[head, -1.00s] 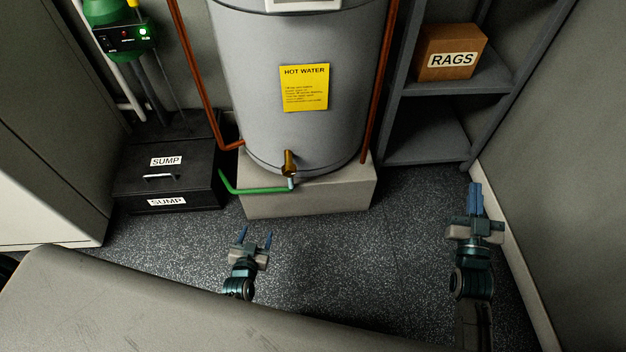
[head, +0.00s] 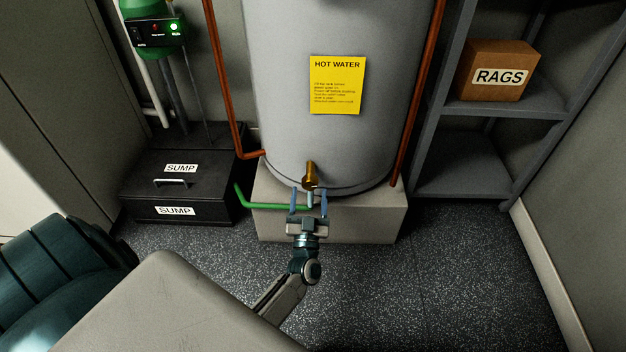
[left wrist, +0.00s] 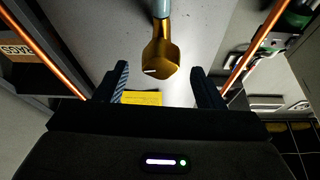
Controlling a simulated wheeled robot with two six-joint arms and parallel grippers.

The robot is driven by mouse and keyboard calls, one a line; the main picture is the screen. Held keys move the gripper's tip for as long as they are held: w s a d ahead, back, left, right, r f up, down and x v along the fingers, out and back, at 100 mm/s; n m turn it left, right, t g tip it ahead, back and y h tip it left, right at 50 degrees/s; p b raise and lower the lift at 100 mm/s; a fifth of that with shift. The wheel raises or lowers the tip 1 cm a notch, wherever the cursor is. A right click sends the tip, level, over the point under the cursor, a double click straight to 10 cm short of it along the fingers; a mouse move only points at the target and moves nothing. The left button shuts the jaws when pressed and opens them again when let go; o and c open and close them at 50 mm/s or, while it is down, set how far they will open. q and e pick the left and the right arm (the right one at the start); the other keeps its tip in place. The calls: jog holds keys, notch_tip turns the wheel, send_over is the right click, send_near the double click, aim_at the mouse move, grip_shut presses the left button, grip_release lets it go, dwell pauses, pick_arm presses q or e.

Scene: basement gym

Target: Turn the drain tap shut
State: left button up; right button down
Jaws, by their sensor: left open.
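The brass drain tap (head: 310,176) sticks out low on the front of the grey hot water tank (head: 325,120). A green hose (head: 262,205) runs from below it to the left. My left gripper (head: 308,202) is open and empty, its two blue fingers pointing at the tap from just in front and below. In the left wrist view the brass tap (left wrist: 161,62) with a pale blue pipe stub (left wrist: 161,8) shows between and beyond the open fingers (left wrist: 158,88), apart from both. The right gripper is not in view.
The tank stands on a pale block (head: 330,225). Copper pipes run down both sides. A black sump box (head: 175,188) is at left. A grey shelf (head: 460,165) with a rags box (head: 497,70) is at right. The speckled floor in front is clear.

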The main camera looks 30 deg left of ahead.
aim_at(310, 188)
pick_arm(q)
jog(key=b+x, duration=0.1)
jog(key=x, duration=0.5)
jog(key=shift+w, duration=0.1)
jog(key=shift+c, duration=0.4)
jog(key=c, duration=0.9)
